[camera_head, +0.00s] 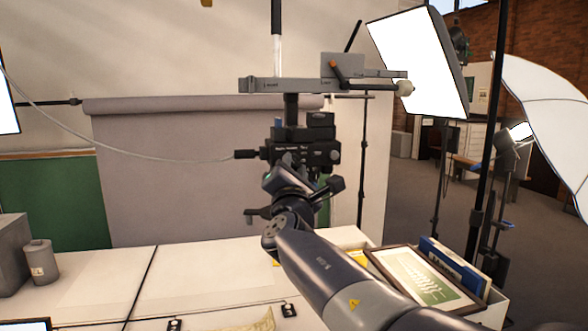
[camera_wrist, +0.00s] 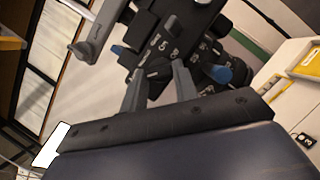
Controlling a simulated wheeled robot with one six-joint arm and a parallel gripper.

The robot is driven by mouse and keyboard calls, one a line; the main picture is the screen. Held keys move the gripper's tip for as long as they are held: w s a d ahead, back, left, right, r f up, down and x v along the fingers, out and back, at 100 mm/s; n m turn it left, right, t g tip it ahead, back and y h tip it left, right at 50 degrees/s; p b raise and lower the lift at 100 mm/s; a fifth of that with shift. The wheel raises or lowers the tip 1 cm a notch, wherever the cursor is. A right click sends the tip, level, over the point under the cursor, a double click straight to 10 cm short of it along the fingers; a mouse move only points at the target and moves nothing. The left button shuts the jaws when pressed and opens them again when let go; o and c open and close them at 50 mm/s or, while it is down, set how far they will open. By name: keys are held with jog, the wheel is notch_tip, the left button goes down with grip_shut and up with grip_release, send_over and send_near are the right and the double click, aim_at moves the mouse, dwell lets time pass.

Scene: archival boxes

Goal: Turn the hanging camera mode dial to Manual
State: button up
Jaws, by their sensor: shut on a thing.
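The dark hanging camera (camera_head: 318,152) hangs below a grey bracket over the table in the head view. In the wrist view the camera body (camera_wrist: 180,35) fills the top middle, tilted, with white markings and two blue knobs. My gripper (camera_wrist: 158,78) has its two grey fingers on either side of a small dark mode dial (camera_wrist: 157,71) on the camera face and is shut on it. White marks stand around the dial, but I cannot read the setting. In the head view my gripper (camera_head: 290,172) is just under the camera, its fingertips hidden by my wrist.
A grey bracket (camera_head: 285,85) with an orange lever sits above the camera. A cable (camera_head: 125,152) runs left from it. A framed picture (camera_head: 425,278) and a blue box (camera_head: 452,265) lie right of my arm. A softbox (camera_head: 420,60) stands at the back right. The left tabletop is mostly clear.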

jog(key=shift+m, duration=0.4)
jog(key=m+h, duration=0.1)
jog(key=m, duration=0.1)
jog(key=m+g+b, duration=0.1)
jog(key=m, duration=0.1)
jog(key=shift+a+r+h, duration=0.15)
jog(key=shift+h, duration=0.25)
jog(key=m+g, duration=0.1)
jog(key=m, duration=0.2)
jog(key=m+g, duration=0.1)
jog(key=m, duration=0.1)
jog(key=shift+r+m+h, duration=0.2)
jog(key=shift+m+h, duration=0.1)
jog(key=shift+m, duration=0.1)
jog(key=o, duration=1)
jog(key=shift+s, duration=0.1)
